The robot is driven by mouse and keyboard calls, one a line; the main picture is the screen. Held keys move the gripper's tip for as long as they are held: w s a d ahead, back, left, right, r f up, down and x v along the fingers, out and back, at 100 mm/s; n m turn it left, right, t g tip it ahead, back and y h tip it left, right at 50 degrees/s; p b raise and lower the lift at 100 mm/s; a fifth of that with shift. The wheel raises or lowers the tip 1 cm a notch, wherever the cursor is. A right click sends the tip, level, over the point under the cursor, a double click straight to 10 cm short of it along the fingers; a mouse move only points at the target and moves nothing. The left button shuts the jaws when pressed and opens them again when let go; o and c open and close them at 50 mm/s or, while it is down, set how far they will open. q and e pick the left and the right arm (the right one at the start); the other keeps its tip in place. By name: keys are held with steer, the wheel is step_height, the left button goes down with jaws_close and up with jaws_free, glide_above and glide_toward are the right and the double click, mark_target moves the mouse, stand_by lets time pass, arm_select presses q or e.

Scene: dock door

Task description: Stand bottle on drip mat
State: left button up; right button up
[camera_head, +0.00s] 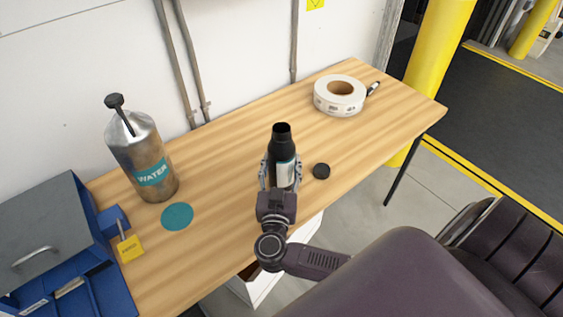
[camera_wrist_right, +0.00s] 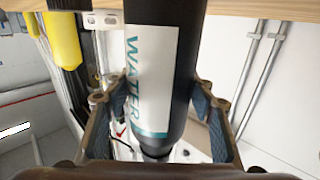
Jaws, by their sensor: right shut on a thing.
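A black bottle (camera_head: 282,143) with a white label is held upright, its neck open at the top. My right gripper (camera_head: 280,165) is shut around its body, one finger on each side. In the right wrist view the bottle (camera_wrist_right: 187,60) shows a label reading WATER, between the fingers of the gripper (camera_wrist_right: 150,105). The bottle's base is hidden, so I cannot tell whether it touches the table. The drip mat appears as a flat teal disc (camera_head: 177,216) on the table, left of the bottle and empty. My left gripper is not in view.
On the wooden table (camera_head: 230,150), a large metal flask (camera_head: 150,160) stands behind the mat. A black cap (camera_head: 321,171) lies right of the bottle; a white tape roll (camera_head: 340,95) lies farther back.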

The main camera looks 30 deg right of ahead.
steer(key=shift+r, duration=0.2)
steer(key=shift+c, duration=0.4)
step_height(320, 180, up, 20)
steer(key=p, duration=0.4)
steer(key=shift+f, duration=0.2)
stand_by(0.4)
